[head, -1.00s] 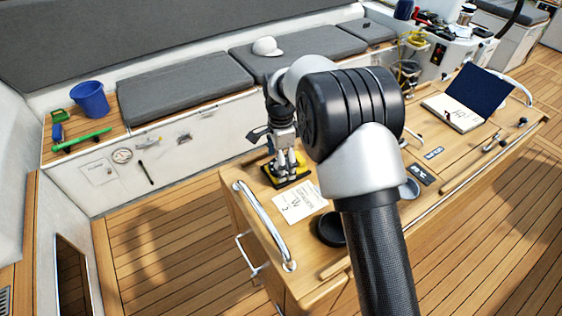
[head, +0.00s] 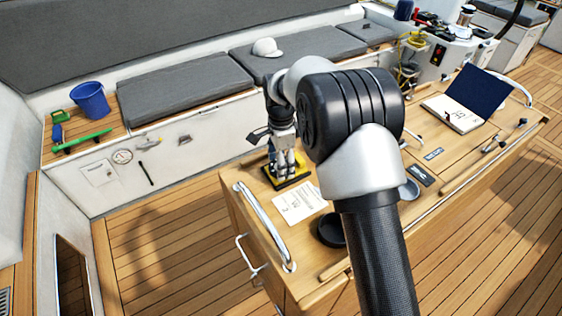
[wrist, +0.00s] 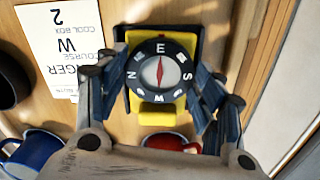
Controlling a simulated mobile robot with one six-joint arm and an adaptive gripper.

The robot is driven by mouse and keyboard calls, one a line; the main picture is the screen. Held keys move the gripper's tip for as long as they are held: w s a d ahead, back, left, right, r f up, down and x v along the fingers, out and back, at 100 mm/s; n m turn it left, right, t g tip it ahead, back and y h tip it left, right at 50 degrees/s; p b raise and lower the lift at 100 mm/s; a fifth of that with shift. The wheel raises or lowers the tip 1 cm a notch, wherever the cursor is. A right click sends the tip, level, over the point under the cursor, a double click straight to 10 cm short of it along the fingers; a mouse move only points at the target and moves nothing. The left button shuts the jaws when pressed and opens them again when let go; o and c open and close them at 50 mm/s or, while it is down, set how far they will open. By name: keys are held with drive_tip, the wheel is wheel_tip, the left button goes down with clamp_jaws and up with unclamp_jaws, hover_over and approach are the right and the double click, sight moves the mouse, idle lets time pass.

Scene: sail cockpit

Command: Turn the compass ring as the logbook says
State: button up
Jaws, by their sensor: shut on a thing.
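The compass has a yellow base (head: 301,182) on a black mat or plate and sits on the wooden table. Its black ring (wrist: 160,43) carries white letters: in the wrist view E is at the top, S right, W bottom and N left. The red needle (wrist: 160,72) lies along the picture's vertical. My gripper (wrist: 162,92) is shut on the ring, one finger on each side; it also shows in the head view (head: 285,168). An open book with a dark blue cover (head: 482,88), likely the logbook, stands at the table's far end; its writing is too small to read.
A white card (head: 299,204) beside the compass shows a large W. A black round dish (head: 331,230), a blue mug (wrist: 34,150) and a red mug (wrist: 172,143) are close by. A metal rail (head: 262,222) edges the table.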

drive_tip(key=n+p, duration=0.2)
drive_tip(key=n, duration=0.1)
drive_tip(key=shift+r+n, duration=0.1)
drive_tip(key=shift+n, duration=0.2)
drive_tip(key=n+p, duration=0.2)
drive_tip(key=n, duration=0.2)
drive_tip(key=shift+n, duration=0.4)
idle(0.4)
drive_tip(key=o, duration=1)
drive_tip(key=shift+o, duration=0.2)
wheel_tip(320, 180, up, 12)
